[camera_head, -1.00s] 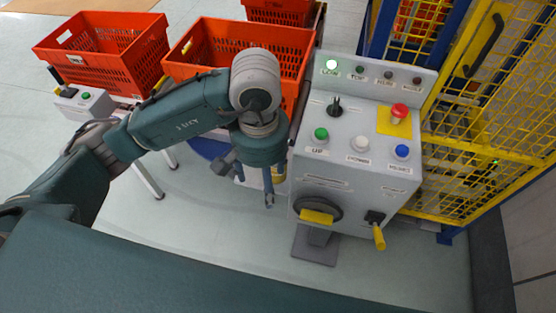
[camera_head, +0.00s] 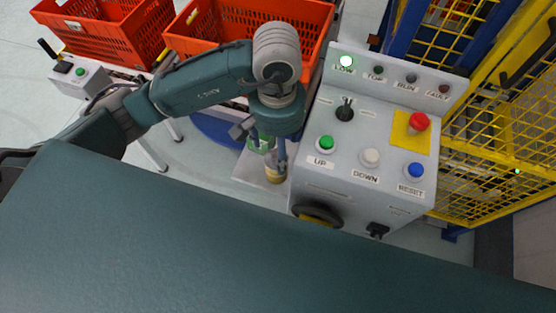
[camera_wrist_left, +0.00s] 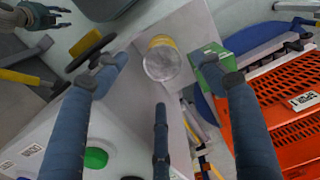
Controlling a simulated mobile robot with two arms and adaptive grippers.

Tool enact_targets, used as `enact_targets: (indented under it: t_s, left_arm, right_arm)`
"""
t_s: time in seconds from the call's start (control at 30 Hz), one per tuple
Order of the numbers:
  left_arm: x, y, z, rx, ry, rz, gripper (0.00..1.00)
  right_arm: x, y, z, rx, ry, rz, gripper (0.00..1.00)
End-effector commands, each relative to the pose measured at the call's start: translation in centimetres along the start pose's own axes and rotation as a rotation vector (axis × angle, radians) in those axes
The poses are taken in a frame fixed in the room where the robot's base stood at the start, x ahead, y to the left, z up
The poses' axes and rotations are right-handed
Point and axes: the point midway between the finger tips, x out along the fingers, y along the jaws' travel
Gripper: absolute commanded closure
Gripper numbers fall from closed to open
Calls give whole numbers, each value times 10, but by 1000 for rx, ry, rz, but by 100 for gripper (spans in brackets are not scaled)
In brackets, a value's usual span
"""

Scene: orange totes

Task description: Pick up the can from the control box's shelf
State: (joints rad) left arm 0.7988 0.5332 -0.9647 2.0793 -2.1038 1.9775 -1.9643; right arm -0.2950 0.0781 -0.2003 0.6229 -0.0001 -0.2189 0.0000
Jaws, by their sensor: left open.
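The can (camera_head: 274,174), with a yellow side, stands on the shelf (camera_head: 247,172) at the left side of the grey control box (camera_head: 385,152). In the left wrist view the can (camera_wrist_left: 162,62) shows its round grey top and yellow rim. My left gripper (camera_head: 268,149) is above and beside the can, apart from it. In the left wrist view its fingers (camera_wrist_left: 160,85) are spread, with the can beyond and between them. The can's lower part is partly hidden. My right gripper (camera_wrist_left: 58,16) shows at the upper left of the left wrist view, away from the can, its fingers apart.
A green box (camera_wrist_left: 218,64) stands close beside the can, partly behind a finger. Orange totes (camera_head: 245,42) are behind my left arm. The control box's buttons and red emergency stop (camera_head: 419,121) are just right of my left gripper. Yellow fencing (camera_head: 500,150) bounds the right.

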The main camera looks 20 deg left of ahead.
Motion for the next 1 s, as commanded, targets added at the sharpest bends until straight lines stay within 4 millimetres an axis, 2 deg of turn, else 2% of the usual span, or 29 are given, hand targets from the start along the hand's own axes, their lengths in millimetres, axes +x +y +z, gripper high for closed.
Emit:
enact_targets:
  t_s: [0.1, 0.23, 0.37, 0.5, 0.63, 0.9, 0.93, 1.0]
  left_arm:
    - [15, 0, 0, -2, -3, 1, 32]
    - [25, 0, 0, -1, 0, 0, 32]
    - [35, -1, 0, -2, -4, 0, 32]
    - [54, -3, -2, -1, -6, 0, 32]
    - [72, -3, -3, -1, -2, 0, 32]
    - [77, -3, -4, 1, 2, 1, 32]
    - [77, -3, -4, 1, 2, 1, 34]
    - [77, -3, -4, 1, 2, 0, 48]
  right_arm:
    - [-7, -2, 12, 0, -17, -2, 60]
    - [-9, -3, 18, 0, -26, -3, 60]
    - [-18, -2, 13, 0, -22, -2, 60]
    - [-32, 0, 4, 0, -11, -1, 60]
    - [-34, 0, -1, 0, -3, 0, 60]
    - [-33, 1, 0, 0, -5, 0, 60]
    - [-33, 1, 0, 0, -5, 1, 60]
    - [-33, 2, 1, 0, -5, 1, 60]
